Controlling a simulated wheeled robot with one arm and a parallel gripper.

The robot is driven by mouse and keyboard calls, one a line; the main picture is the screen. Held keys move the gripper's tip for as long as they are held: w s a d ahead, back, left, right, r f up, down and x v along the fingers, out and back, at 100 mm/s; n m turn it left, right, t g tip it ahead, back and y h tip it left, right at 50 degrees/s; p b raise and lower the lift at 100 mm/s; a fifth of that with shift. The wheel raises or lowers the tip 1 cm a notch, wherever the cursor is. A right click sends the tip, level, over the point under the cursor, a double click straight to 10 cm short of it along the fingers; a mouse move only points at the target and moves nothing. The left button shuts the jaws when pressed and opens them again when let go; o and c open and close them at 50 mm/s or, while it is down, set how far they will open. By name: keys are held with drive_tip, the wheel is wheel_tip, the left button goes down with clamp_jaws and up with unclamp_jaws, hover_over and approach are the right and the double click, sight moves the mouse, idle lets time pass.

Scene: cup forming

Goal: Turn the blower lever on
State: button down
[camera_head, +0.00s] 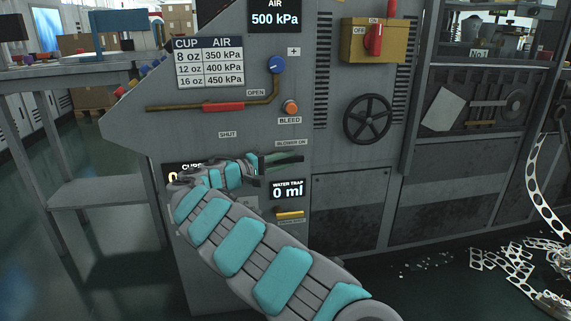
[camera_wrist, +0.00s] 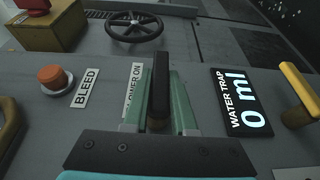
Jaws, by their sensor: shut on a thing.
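The blower lever (camera_wrist: 158,88) is a black bar in the wrist view, standing between the two green fingers of my gripper (camera_wrist: 162,100). The gripper is shut on it. In the head view my gripper (camera_head: 280,160) reaches the grey machine front just under the "BLOWER ON" label (camera_head: 291,143). There the lever is largely hidden by the fingers. In the wrist view the left finger partly covers the same label (camera_wrist: 132,92). I cannot tell the lever's exact setting.
The orange bleed button (camera_head: 290,107) is above the gripper. The water trap display (camera_head: 287,189) and a yellow handle (camera_head: 290,213) are below it. A red-gripped lever (camera_head: 223,107), black handwheel (camera_head: 367,119) and red switch (camera_head: 374,40) are also on the machine.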

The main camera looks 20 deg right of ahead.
idle(0.3)
drive_tip(key=c, duration=0.7)
unclamp_jaws()
drive_tip(key=shift+a, duration=0.1)
drive_tip(key=v, duration=0.7)
drive_tip(key=shift+s+a+f, duration=0.1)
drive_tip(key=shift+a+f, duration=0.05)
drive_tip(key=shift+a, duration=0.15)
